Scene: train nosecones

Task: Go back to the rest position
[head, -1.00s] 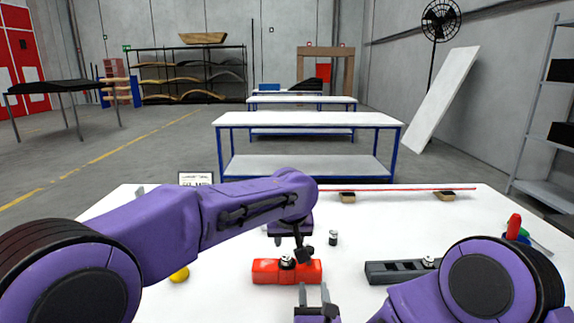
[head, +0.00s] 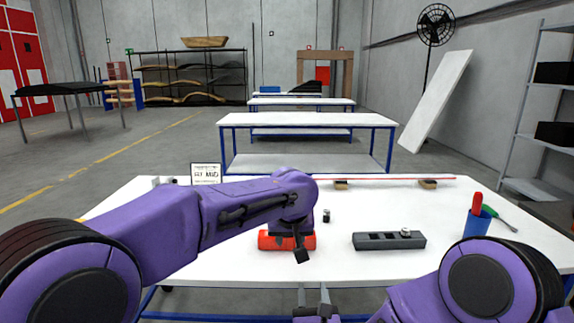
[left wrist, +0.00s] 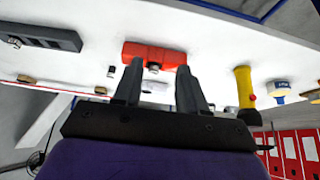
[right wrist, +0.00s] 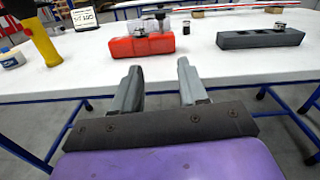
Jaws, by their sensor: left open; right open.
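My left gripper (left wrist: 158,88) is open in the left wrist view, with nothing between its fingers. In the head view my purple left arm reaches over the table and its gripper hangs over the red block (head: 274,241), partly hiding it. The red block also shows beyond the open fingers in the left wrist view (left wrist: 150,52). My right gripper (right wrist: 161,84) is open and empty. In the head view it is low, at the bottom edge (head: 314,296), in front of the table's near edge.
The white table (head: 220,268) bears a dark grey slotted block (head: 388,241), a small metal part (head: 326,215), a blue cup (head: 477,222) and a sign (head: 206,174). A yellow-handled tool (right wrist: 41,38) shows in the right wrist view. More tables stand behind.

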